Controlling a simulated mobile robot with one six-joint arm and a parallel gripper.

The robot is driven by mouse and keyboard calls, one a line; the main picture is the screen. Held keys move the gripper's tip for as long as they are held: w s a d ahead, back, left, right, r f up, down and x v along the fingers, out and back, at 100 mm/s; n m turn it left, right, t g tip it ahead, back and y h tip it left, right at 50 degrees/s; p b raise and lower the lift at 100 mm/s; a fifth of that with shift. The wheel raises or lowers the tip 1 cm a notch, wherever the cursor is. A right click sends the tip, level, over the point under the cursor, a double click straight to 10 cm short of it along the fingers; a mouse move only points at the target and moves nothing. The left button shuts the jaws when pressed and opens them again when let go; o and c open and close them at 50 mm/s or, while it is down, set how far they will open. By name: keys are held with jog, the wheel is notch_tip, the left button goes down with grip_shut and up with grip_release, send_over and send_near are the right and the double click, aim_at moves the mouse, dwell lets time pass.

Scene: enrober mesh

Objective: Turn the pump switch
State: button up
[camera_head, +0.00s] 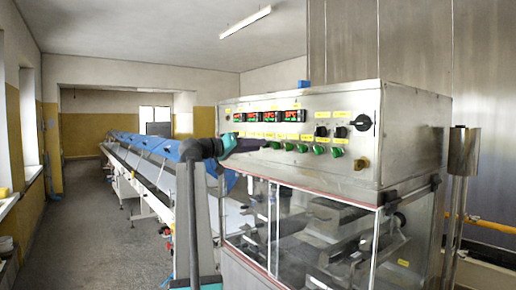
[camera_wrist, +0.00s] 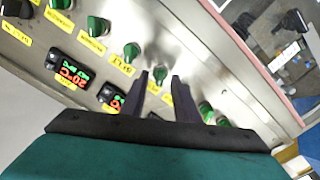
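The control panel (camera_head: 300,115) of the steel machine carries a row of green switches and some black ones. Its labels are too small to read, so I cannot tell which switch is the pump switch. My gripper (camera_wrist: 161,76) is at the left part of the panel, with its two dark fingers apart. In the wrist view a green switch (camera_wrist: 154,88) shows between the fingers; I cannot tell whether they touch it. Another green switch (camera_wrist: 131,50) is just past the left finger. In the head view my gripper (camera_head: 262,143) hides part of the switch row.
Red and green digital displays (camera_head: 272,117) sit above the switches. Below the panel is a clear-walled enclosure (camera_head: 310,220). A long conveyor (camera_head: 145,175) runs back on the left, with open floor (camera_head: 90,235) beside it. A steel post (camera_head: 460,170) stands at the right.

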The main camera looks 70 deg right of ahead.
jog(key=b+v, duration=0.3)
jog(key=v, duration=0.9)
jog(key=shift+a, duration=0.3)
jog(key=shift+f, duration=0.15)
